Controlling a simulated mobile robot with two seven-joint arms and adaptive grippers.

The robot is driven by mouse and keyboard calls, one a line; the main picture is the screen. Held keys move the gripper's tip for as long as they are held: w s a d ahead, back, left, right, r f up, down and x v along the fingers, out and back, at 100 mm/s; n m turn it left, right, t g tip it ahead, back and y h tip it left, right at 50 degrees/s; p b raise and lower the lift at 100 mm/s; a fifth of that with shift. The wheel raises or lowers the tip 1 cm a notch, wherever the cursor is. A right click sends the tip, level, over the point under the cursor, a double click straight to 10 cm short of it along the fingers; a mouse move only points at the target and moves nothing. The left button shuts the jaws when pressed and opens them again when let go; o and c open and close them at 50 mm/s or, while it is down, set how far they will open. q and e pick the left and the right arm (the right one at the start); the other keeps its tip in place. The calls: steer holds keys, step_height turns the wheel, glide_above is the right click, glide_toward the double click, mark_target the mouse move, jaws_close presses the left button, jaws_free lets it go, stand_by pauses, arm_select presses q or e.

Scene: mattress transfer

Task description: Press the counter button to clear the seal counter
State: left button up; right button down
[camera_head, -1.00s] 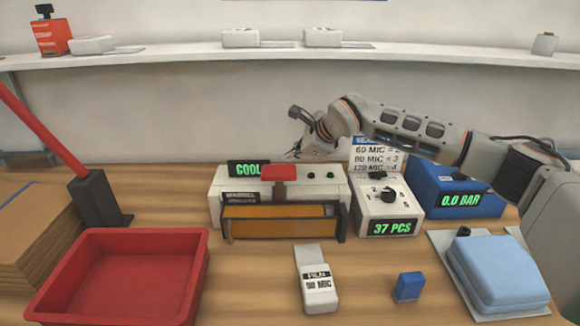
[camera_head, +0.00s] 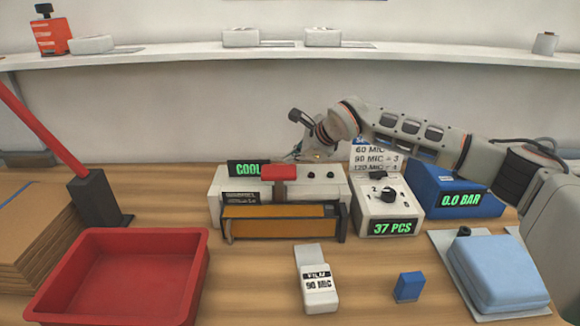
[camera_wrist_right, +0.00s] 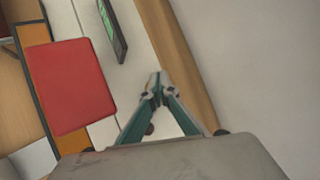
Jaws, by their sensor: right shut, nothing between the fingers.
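The seal counter reads "37 PCS" on a green display (camera_head: 392,227) at the front of a white box (camera_head: 372,212) with a black dial. I cannot tell which control is the counter button; dark knobs (camera_head: 320,174) sit on the white sealer (camera_head: 225,190), left of that box. My right gripper (camera_head: 294,157) is above the back of the sealer, behind its red pad (camera_head: 279,173). In the right wrist view the fingertips (camera_wrist_right: 158,86) meet with nothing between them, over the white sealer top beside the red pad (camera_wrist_right: 70,86). My left gripper is not in view.
A red tray (camera_head: 120,280) stands front left, near a red lever (camera_head: 45,130). A blue box (camera_head: 450,190) reading "0.0 BAR" stands right of the counter box.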

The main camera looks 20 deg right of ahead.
steer(key=shift+f+b, duration=0.3)
steer(key=shift+f, duration=0.6)
stand_by(1.3)
steer(key=shift+r+p, duration=0.75)
steer(key=shift+r, duration=0.55)
steer(key=shift+r+p, duration=0.3)
steer(key=shift+r, duration=0.15)
steer(key=shift+r+p, duration=1.3)
steer(key=shift+r, duration=0.85)
steer(key=shift+f, duration=0.1)
steer(key=shift+s+d, duration=0.1)
